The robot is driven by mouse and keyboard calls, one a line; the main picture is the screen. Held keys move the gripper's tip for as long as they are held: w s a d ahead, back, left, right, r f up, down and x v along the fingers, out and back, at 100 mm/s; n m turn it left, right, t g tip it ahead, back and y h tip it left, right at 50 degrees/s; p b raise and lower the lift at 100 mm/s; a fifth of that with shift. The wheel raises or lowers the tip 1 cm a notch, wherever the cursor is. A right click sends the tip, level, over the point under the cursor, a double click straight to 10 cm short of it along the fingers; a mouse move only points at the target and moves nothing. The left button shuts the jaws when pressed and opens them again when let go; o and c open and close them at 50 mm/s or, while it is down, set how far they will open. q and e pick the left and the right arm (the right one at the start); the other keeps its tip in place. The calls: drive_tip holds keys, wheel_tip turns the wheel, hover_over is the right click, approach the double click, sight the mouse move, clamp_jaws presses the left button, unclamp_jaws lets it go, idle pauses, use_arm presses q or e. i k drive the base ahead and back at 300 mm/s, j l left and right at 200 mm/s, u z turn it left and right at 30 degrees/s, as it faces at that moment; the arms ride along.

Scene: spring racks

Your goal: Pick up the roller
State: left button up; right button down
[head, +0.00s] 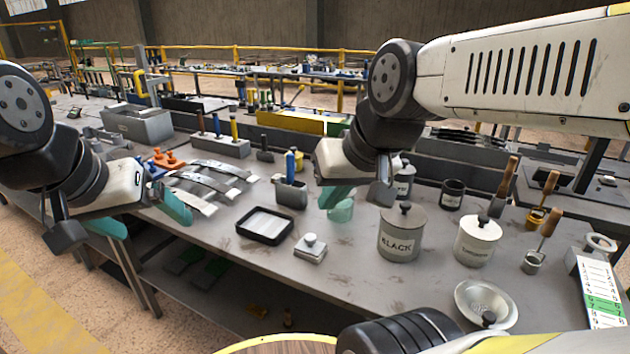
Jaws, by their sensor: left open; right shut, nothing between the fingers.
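I cannot make out with certainty which thing is the roller. A blue-handled tool (291,166) stands upright in a grey holder (291,194) at mid-bench, and its lower end is hidden. My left gripper (142,222) is open and empty, with teal fingers, over the bench's front left edge. My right gripper (337,196) is shut and empty, just right of the grey holder and above the bench.
A black tray (246,237) and a small lidded block (311,250) lie near the front edge. A jar labelled BLACK (401,242), a white lidded jar (476,244) and a metal bowl (486,305) stand at right. Curved metal strips (205,185) lie at left. Bare bench lies around the tray.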

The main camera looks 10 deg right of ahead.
sight(290, 156)
drive_tip(key=z, duration=0.35)
drive_tip(key=i+j+z, duration=0.5)
drive_tip(key=j+z, duration=0.25)
drive_tip(key=i+j+z, duration=0.25)
drive_tip(key=j, duration=0.25)
drive_tip(key=k, duration=0.05)
